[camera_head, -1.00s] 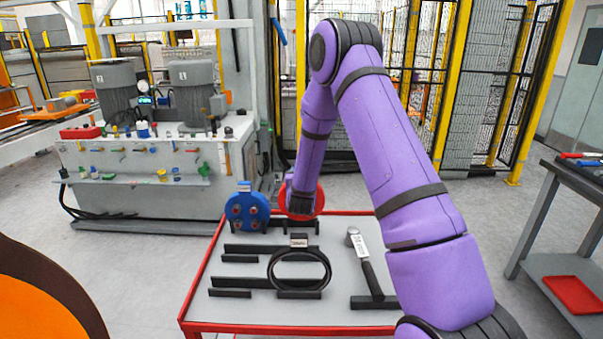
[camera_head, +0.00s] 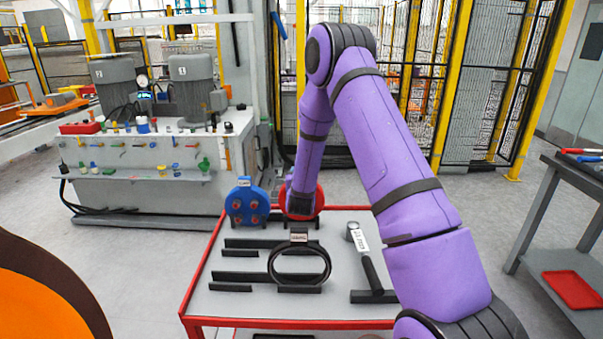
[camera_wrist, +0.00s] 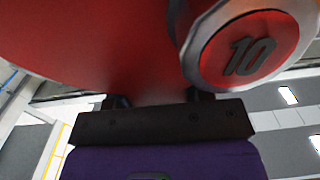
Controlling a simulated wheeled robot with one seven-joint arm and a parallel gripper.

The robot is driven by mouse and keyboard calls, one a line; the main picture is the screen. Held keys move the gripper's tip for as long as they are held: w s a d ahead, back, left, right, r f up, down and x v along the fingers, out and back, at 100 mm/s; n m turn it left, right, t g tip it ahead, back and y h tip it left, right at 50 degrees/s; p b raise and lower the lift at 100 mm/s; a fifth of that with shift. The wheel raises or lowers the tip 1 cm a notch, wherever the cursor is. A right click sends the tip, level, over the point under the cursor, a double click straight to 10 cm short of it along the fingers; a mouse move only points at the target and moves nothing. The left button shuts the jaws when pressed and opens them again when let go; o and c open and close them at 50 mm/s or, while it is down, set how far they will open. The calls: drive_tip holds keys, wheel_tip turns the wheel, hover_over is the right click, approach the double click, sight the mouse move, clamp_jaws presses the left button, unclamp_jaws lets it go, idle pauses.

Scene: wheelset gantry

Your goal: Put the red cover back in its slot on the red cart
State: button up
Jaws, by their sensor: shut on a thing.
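The red cover (camera_head: 318,199) is a round disc standing upright at the back edge of the red cart (camera_head: 189,298). My gripper (camera_head: 301,207) is in front of it and shut on it, hiding its middle. In the wrist view the red cover (camera_wrist: 90,45) fills the top, with a round boss marked 10 (camera_wrist: 250,45) at the right. The fingers (camera_wrist: 158,99) reach up to the disc there. A black holder (camera_head: 315,222) shows just below the cover. I cannot tell whether the cover's lower edge sits in it or hangs just above.
A blue cover (camera_head: 247,203) stands upright just left of the red one. A grey pump unit (camera_head: 140,190) stands behind left, and a grey bench (camera_head: 555,185) at right.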

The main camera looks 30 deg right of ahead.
drive_tip(key=shift+f, duration=1.4)
drive_tip(key=o, duration=1)
drive_tip(key=shift+o, duration=0.2)
